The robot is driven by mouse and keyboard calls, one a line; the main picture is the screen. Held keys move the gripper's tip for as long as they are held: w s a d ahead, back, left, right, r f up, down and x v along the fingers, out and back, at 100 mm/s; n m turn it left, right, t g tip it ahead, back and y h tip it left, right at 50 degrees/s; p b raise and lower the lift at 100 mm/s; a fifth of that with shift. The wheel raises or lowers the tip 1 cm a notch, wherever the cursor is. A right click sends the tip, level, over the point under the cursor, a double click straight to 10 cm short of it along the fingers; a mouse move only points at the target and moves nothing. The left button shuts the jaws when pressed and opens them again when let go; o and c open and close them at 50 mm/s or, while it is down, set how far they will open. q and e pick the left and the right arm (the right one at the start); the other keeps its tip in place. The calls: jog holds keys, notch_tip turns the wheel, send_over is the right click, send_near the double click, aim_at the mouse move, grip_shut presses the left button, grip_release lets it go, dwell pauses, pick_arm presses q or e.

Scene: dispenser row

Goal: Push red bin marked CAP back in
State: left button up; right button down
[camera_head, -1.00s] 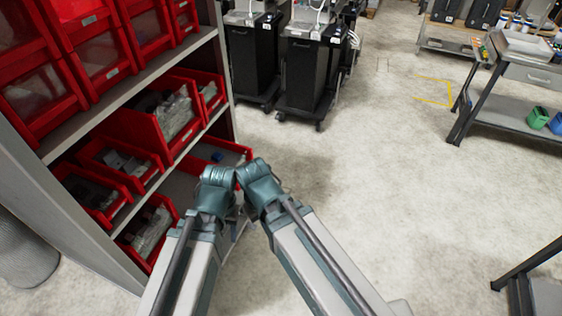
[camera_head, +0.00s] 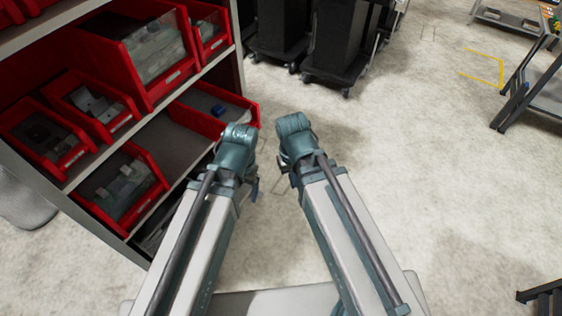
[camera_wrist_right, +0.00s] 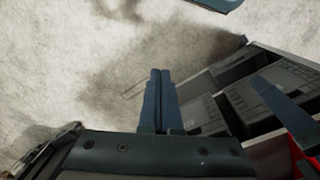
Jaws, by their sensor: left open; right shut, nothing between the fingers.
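Several red bins stand in the grey shelf at the left of the head view. Their label text is too small to read, so I cannot tell which is marked CAP. A large red bin (camera_head: 150,50) sticks out from the middle shelf. A lower red bin (camera_head: 240,112) with a small blue item juts out near my left wrist. My left gripper (camera_head: 254,188) is open, mostly hidden below its wrist, right of the lower bins. My right gripper (camera_head: 283,184) is further right; its fingers are shut and empty in the right wrist view (camera_wrist_right: 159,98).
The shelf's grey side post (camera_head: 240,75) stands beside the bins. Black carts (camera_head: 345,45) stand behind, and a grey workbench (camera_head: 535,90) is at the right. The pale floor (camera_head: 430,190) between is clear.

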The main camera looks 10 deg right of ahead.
jog(key=w+d+f+m+y+b, duration=0.1)
jog(key=d+f+b, duration=0.1)
jog(key=f+b, duration=0.75)
jog(key=w+d+f+m+b, duration=0.1)
jog(key=w+d+f+b, duration=0.1)
jog(key=f+b, duration=0.75)
jog(key=m+t+y+b, duration=0.8)
jog(key=m+t+y, duration=0.45)
jog(key=m, duration=1.35)
send_near(230, 124)
jog(key=shift+g+y, duration=0.95)
jog(key=shift+w+d+f, duration=0.65)
jog(key=shift+d+f, duration=0.05)
jog(key=shift+f, duration=0.2)
jog(key=shift+w+d+f, duration=0.65)
jog(key=shift+d+f, duration=0.05)
jog(key=shift+f, duration=0.2)
jog(key=shift+w+a, duration=0.1)
jog(key=shift+x, duration=6.25)
jog(key=v, duration=0.9)
